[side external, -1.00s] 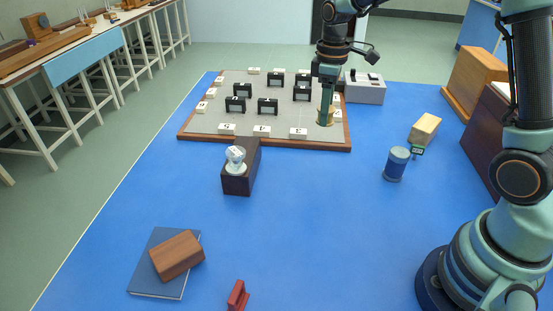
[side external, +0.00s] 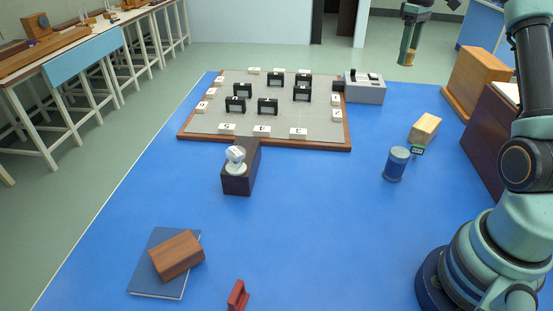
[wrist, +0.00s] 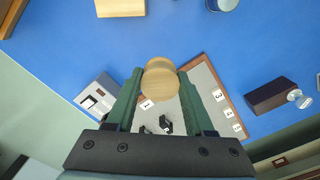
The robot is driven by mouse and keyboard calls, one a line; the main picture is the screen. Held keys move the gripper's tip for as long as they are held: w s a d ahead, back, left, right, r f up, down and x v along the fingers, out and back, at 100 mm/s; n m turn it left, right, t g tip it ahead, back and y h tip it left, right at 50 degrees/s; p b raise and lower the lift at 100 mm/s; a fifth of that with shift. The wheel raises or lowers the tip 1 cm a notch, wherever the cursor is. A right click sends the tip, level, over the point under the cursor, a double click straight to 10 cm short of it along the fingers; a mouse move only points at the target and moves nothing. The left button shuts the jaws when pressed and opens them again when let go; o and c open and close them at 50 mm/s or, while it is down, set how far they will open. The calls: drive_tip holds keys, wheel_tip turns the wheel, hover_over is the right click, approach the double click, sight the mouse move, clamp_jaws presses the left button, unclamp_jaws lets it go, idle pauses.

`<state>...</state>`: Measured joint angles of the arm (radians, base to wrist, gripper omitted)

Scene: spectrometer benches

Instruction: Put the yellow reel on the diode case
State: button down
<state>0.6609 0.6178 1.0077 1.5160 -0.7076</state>
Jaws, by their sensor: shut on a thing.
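The yellow reel (wrist: 161,78), a round tan piece, is between the fingertips of my gripper (wrist: 160,88) in the wrist view. My gripper is shut on it. In the side view my gripper (side external: 409,52) is raised at the upper right, beyond the grey box and clear of the board, with the reel (side external: 407,59) small at its fingertips. I cannot tell for sure which thing is the diode case; a pale wooden block (side external: 425,129) on the blue table has a small green-framed tag (side external: 416,151) near it. The block also shows in the wrist view (wrist: 120,7).
A grey board (side external: 210,124) carries several black frames and white number tiles. A grey switch box (side external: 365,90) stands beside it. A blue canister (side external: 396,165) stands near the pale block. A dark box (side external: 240,181) bears a white bulb-like piece.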

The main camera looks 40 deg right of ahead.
sight(428, 122)
drive_tip(key=s+d+m, duration=0.3)
drive_tip(key=s+d, duration=0.5)
drive_tip(key=d, duration=0.3)
drive_tip(key=f, duration=1.8)
drive_tip(key=shift+w+a+f, duration=0.15)
drive_tip(key=shift+w+f, duration=0.1)
drive_tip(key=shift+f, duration=0.15)
drive_tip(key=shift+c, duration=1.4)
unclamp_jaws()
